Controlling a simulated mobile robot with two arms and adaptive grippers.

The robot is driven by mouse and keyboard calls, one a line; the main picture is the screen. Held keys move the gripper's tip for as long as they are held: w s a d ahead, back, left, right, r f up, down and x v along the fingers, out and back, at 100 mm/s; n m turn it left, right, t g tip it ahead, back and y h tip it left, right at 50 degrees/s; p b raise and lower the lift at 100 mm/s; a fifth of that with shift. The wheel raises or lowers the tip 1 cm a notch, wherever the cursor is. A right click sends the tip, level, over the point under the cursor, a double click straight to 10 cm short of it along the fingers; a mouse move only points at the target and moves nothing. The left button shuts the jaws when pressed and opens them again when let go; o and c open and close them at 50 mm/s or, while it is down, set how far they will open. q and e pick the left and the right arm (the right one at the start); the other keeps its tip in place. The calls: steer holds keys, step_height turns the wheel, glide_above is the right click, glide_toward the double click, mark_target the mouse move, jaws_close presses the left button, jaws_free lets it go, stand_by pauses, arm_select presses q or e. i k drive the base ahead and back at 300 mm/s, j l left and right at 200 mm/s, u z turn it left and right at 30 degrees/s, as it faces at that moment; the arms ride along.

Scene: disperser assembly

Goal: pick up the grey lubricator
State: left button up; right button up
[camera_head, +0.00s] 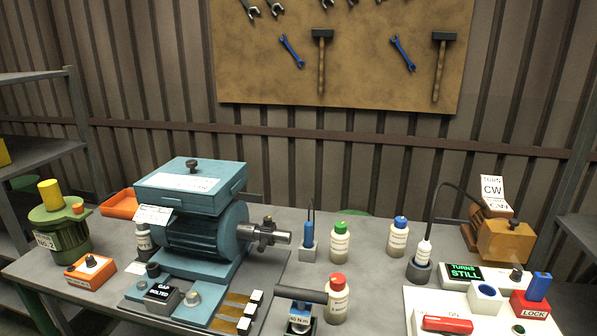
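No lubricator that is clearly grey stands out, and I cannot tell which thing the task means. A white bottle with a thin dark hose (424,250) stands upright in a dark grey cup (418,272) at the right. Other pale bottles have a green cap (340,245), a blue cap (398,238) and a red cap (337,301). Neither of my grippers is in view.
A green unit with a yellow cylinder (57,222) stands far left, beside an orange box (91,271). A white panel (420,303) and a brown device (506,241) occupy the right. Bare grey table (370,275) shows between.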

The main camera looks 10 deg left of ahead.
mark_target(146, 243)
steer(key=u, duration=1.35)
steer(key=i+j, duration=0.2)
steer(key=j, duration=0.15)
steer(key=i+j+z, duration=0.1)
steer(key=j, duration=0.25)
steer(key=i+j, duration=0.45)
steer(key=j, duration=0.25)
steer(key=l+z, duration=0.05)
